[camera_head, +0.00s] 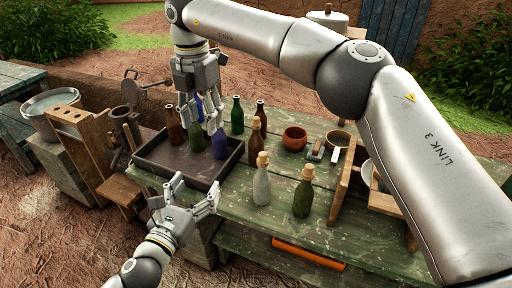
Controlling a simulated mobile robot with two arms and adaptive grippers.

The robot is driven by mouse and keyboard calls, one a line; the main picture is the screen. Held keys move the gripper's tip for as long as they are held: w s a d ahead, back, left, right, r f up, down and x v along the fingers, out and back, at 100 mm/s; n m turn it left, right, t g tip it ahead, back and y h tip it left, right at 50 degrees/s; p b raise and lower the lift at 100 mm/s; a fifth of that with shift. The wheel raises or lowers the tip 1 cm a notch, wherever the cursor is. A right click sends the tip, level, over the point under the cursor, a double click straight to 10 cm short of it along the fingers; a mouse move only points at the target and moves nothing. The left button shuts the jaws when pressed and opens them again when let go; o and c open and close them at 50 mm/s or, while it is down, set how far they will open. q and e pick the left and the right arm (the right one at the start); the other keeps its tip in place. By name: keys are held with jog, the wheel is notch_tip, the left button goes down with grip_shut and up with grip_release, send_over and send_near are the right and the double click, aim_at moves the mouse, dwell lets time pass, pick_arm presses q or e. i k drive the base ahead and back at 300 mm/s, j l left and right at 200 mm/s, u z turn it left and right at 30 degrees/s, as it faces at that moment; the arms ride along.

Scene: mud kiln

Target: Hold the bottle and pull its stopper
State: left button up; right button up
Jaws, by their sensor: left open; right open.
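Three bottles with cork stoppers stand upright on the green table: a pale grey one (262,188), a green one (303,198) and a brown one (256,142). Which of them is the task's bottle I cannot tell. My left gripper (197,190) is open and empty at the table's front-left edge, left of the pale grey bottle and apart from it. My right gripper (200,119) points down, open, over the dark tray (168,168). Its fingers partly cover the bottles there, and contact with them cannot be made out.
The tray area holds several bottles without visible corks, among them a purple one (220,146). A terracotta bowl (294,138) and a wooden stand (346,180) are farther right. An orange bar (308,254) runs along the front.

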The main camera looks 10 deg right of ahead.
aim_at(256, 142)
jog(key=i+l, duration=0.8)
jog(key=l, duration=0.1)
